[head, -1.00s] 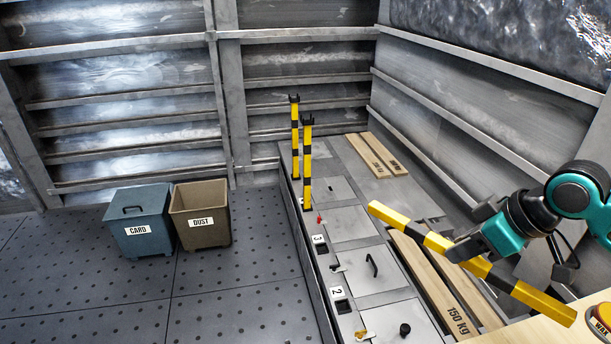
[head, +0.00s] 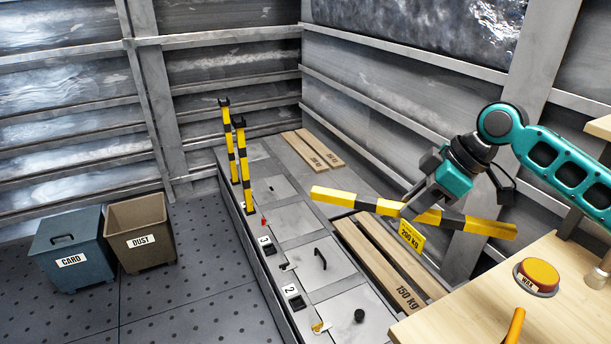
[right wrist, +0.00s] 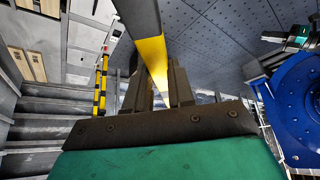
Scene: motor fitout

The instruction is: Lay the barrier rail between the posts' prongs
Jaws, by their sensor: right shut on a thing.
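The barrier rail (head: 345,199) is a long square bar in yellow and black bands. My right gripper (head: 412,207) is shut on it near its middle and holds it in the air, right of the posts. In the right wrist view the rail (right wrist: 151,55) runs between the fingers (right wrist: 160,88). Two yellow-and-black posts, the far one (head: 230,145) and the near one (head: 243,165), stand upright on the grey deck, dark prongs on top. Nothing shows between the prongs. A teal and dark part, seemingly my left gripper (right wrist: 290,38), shows at the right wrist view's upper right; its jaws are unclear.
Wooden planks (head: 385,265) lie under the rail, with a yellow 200 kg sign (head: 411,236) behind it. CARD (head: 70,245) and DUST (head: 140,230) bins stand left.

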